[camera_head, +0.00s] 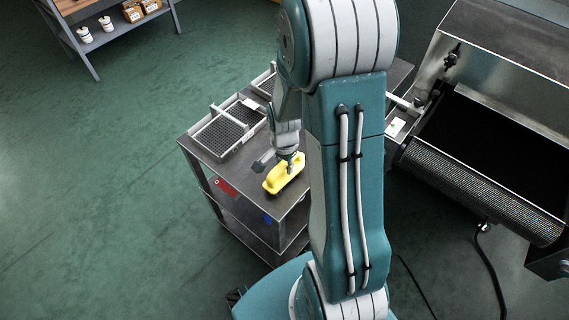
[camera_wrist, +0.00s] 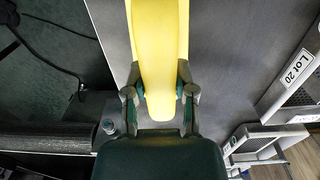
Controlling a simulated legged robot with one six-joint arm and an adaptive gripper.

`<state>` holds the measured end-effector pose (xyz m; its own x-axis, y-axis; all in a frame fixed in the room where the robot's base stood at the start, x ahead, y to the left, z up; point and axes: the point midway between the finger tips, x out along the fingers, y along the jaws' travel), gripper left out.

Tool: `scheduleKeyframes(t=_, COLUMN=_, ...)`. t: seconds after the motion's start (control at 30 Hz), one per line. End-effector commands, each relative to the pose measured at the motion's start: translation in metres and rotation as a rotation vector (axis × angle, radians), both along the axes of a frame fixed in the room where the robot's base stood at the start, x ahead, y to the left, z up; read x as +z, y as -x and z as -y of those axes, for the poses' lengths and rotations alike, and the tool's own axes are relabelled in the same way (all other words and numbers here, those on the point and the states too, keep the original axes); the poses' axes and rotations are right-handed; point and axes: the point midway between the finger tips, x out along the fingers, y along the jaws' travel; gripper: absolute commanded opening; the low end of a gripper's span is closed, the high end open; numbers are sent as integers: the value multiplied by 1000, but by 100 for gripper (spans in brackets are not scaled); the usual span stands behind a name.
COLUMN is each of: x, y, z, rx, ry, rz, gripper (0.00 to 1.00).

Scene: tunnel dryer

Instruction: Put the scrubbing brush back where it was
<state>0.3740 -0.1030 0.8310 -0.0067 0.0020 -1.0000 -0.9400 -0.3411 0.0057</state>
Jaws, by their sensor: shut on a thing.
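The scrubbing brush (camera_head: 284,175) is yellow and shows at the front part of the cart's dark top in the head view. In the wrist view its yellow body (camera_wrist: 158,40) runs up from between my fingers. My gripper (camera_head: 291,160) is shut on it, and in the wrist view the two fingers (camera_wrist: 159,88) press on both sides of the brush. The brush's bristles are hidden. I cannot tell whether it touches the cart top (camera_head: 292,197) or hangs just above it.
Mesh trays (camera_head: 228,130) stand on the back half of the cart. A tray label (camera_wrist: 297,66) reads "Lot 20". A dark grey item or shadow lies left of my gripper. The dryer with its mesh belt (camera_head: 480,190) stands right. Shelving (camera_head: 110,40) is at back left; the left floor is clear.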

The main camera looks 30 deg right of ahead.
Motion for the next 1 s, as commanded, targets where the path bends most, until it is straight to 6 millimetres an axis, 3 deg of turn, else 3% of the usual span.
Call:
scheduleKeyframes(t=0.03, x=-2, y=0, z=0, rx=0, ry=-1, rz=-1, gripper=0)
scheduleKeyframes(t=0.07, x=-2, y=0, z=0, rx=0, ry=-1, rz=-1, gripper=39)
scheduleKeyframes(t=0.13, x=-2, y=0, z=0, rx=0, ry=-1, rz=-1, gripper=69)
scheduleKeyframes(t=0.57, x=2, y=0, z=0, rx=0, ry=1, rz=1, gripper=69)
scheduleKeyframes(t=0.77, x=29, y=-1, z=0, rx=0, ry=1, rz=6, gripper=69)
scheduleKeyframes(t=1.0, x=78, y=-2, z=0, rx=0, ry=1, rz=5, gripper=69)
